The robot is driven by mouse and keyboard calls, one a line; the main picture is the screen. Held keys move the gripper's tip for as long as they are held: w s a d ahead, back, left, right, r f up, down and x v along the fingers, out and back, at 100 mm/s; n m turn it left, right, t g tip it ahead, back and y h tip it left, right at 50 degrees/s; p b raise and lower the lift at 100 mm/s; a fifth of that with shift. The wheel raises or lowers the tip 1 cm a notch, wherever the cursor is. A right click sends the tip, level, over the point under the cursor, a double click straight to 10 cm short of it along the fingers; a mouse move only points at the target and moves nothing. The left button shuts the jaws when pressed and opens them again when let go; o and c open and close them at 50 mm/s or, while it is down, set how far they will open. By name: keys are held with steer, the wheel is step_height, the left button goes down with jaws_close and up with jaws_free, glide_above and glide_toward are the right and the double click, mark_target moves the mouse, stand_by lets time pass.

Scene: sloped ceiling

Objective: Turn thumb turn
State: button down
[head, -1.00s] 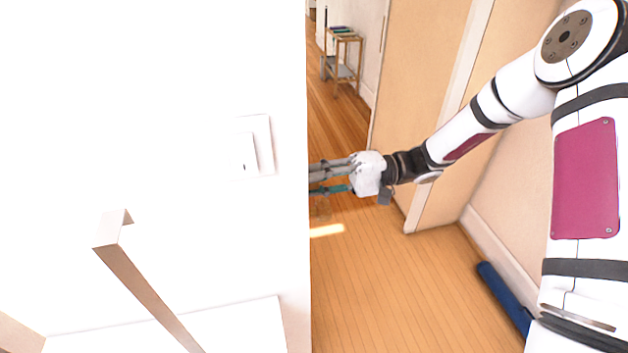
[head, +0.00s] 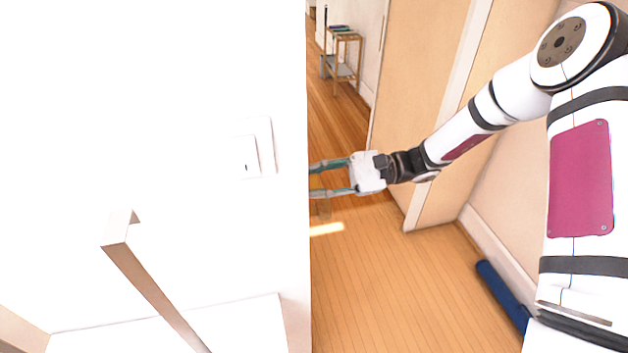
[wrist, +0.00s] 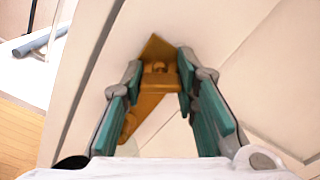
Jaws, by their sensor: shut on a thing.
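The thumb turn (wrist: 158,69) is a brass-coloured fitting in the upper middle of the wrist view. An angled brass plate (wrist: 157,48) lies behind it, and a brass part (wrist: 142,108) slants down to the left. My gripper (wrist: 157,74) has its two teal-padded fingers on either side of the thumb turn, shut on it. In the head view my gripper (head: 322,178) reaches in from the right. Its fingertips and the thumb turn are hidden there behind the edge of the white door (head: 200,80).
A long bar handle (head: 150,285) stands out from the near face of the door, below a pale square plate (head: 255,148). A small shelf stand (head: 342,55) is far back. A dark blue roll (head: 500,293) lies along the right wall. The wooden floor between is clear.

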steer(key=m, duration=0.4)
steer(key=shift+m, duration=0.3)
steer(key=shift+w+m, duration=0.15)
steer(key=shift+m, duration=0.15)
steer(key=c, duration=1.2)
jaws_free()
steer(key=shift+w, duration=0.1)
steer(key=shift+c, duration=0.2)
steer(key=v, duration=1.2)
steer(key=shift+r, duration=0.1)
